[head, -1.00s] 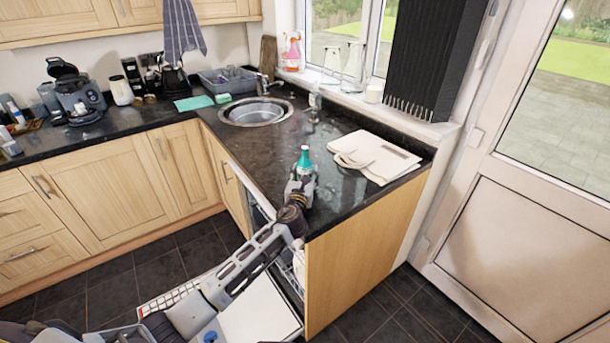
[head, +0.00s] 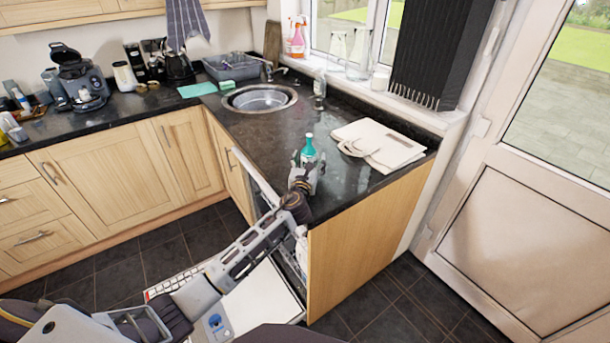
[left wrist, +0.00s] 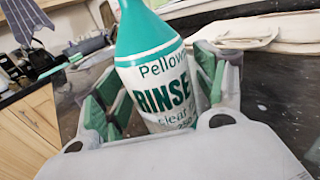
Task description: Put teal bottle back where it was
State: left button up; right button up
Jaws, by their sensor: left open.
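The teal bottle (head: 308,152) stands upright on the dark worktop near its front corner, left of the cream bag. In the left wrist view the bottle (left wrist: 160,75) fills the middle, with a teal shoulder and a white label reading RINSE. My left gripper (head: 307,166) is at the bottle, low on its near side. In the left wrist view the open left gripper (left wrist: 160,105) has a finger on each side of the bottle. A gap shows at the left finger; contact at the right one cannot be told. The bottle's base is hidden. My right gripper is not in view.
A cream bag (head: 380,145) lies right of the bottle. The round sink (head: 260,98), a clear soap bottle (head: 319,90) and a grey basin (head: 231,70) are behind. An open dishwasher door (head: 262,298) lies below my left arm. The worktop between bottle and sink is clear.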

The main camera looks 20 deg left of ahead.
pick_arm(q)
jog(key=shift+s+d, duration=0.25)
jog(key=shift+s, duration=1.75)
jog(key=shift+s+d, duration=0.25)
jog(key=shift+s, duration=1.7)
jog(key=shift+s+d, duration=0.25)
jog(key=shift+s, duration=1.75)
jog(key=shift+a, duration=0.15)
